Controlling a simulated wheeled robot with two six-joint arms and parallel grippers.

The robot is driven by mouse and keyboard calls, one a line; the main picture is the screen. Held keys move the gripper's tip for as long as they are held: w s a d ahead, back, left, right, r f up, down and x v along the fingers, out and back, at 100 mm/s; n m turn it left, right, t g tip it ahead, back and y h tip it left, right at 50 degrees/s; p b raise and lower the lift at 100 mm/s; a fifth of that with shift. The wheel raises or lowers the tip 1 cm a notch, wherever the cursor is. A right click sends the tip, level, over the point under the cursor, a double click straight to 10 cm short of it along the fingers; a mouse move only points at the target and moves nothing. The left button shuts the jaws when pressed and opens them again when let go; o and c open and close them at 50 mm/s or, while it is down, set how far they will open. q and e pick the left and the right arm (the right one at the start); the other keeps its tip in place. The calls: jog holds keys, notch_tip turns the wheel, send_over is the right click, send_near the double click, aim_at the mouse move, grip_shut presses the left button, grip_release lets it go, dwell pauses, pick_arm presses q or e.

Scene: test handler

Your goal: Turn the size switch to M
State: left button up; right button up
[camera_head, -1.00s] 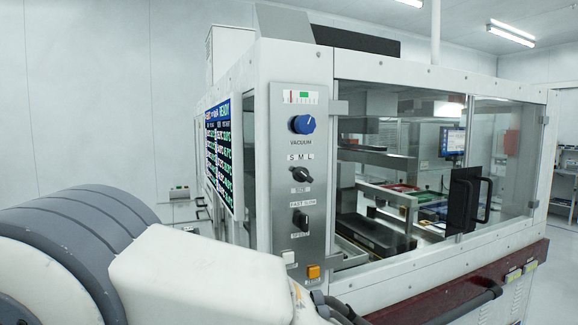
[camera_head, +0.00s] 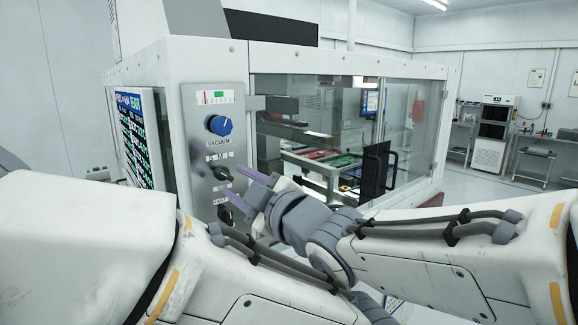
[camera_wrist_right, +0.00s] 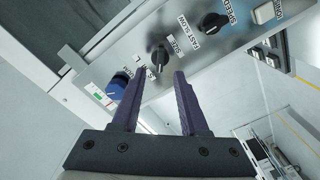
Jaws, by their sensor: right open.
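The size switch (camera_head: 222,173) is a black rotary knob on the grey control panel, below the S M L letters. It also shows in the right wrist view (camera_wrist_right: 158,58). I cannot tell which letter it points at. My right gripper (camera_head: 236,180) is open, with its two purple fingers reaching toward the switch from the right. In the right wrist view the gripper (camera_wrist_right: 160,74) has the switch just ahead, in line with the gap between the fingertips. I see no clear contact. My left gripper is out of view.
The blue vacuum knob (camera_head: 219,125) sits above the size switch. The black speed knob (camera_wrist_right: 212,22) is beside it in the wrist view, partly hidden by my gripper in the head view. A black door handle (camera_head: 376,170) stands out from the glass at the right.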

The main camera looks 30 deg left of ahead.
aim_at(226, 176)
jog(key=p+x, duration=0.1)
jog(key=x, duration=0.3)
jog(key=shift+w+a+p, duration=0.15)
jog(key=shift+a+p, duration=0.2)
jog(key=shift+a, duration=0.05)
grip_shut()
